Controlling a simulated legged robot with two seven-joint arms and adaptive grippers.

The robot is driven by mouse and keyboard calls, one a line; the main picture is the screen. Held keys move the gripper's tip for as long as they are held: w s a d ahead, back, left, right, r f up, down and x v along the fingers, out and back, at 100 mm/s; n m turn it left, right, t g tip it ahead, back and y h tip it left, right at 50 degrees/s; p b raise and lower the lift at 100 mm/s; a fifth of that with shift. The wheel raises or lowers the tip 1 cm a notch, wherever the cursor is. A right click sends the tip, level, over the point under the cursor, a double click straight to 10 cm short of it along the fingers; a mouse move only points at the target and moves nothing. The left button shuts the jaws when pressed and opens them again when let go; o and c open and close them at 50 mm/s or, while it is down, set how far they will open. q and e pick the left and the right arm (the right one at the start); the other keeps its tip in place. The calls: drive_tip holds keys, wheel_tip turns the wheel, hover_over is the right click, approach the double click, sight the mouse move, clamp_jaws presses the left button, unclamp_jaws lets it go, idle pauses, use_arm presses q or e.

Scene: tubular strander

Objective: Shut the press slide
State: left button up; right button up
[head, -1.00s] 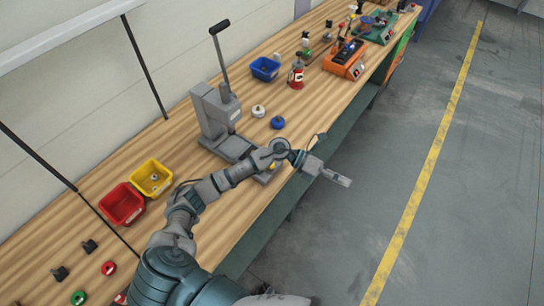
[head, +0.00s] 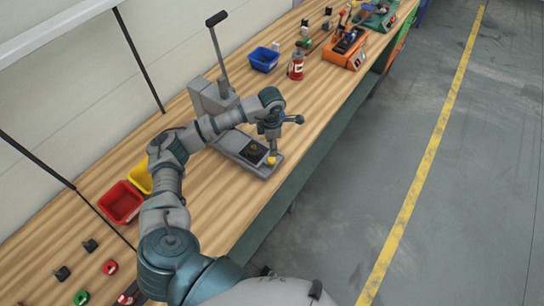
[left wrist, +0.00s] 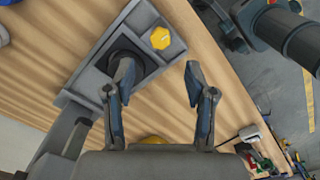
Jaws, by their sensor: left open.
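The grey press (head: 210,98) stands on the bench with its lever up. Its low base (head: 237,143) runs out to the bench's front edge. A dark square plate with a round black centre (head: 253,151) shows on the base. A yellow knob (head: 271,160) sits at the base's front end; it also shows in the left wrist view (left wrist: 160,38). My left gripper (head: 272,147) points down above the knob. In the left wrist view its fingers (left wrist: 160,75) are apart with nothing between them. Part of my right arm and gripper (left wrist: 226,22) shows there, too partly to judge the jaws.
A red bin (head: 121,203) and a yellow bin (head: 138,178), partly hidden by my arm, stand left of the press. A blue bin (head: 264,59), a red bottle (head: 296,67) and an orange device (head: 345,50) stand farther along. The floor beside the bench is clear.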

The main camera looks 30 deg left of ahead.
sight(272, 159)
use_arm(q)
wheel_tip(272, 159, down, 8)
drive_tip(key=shift+a+p, duration=0.15)
drive_tip(key=shift+p, duration=0.2)
drive_tip(key=shift+d+f, duration=0.2)
drive_tip(key=shift+f, duration=0.2)
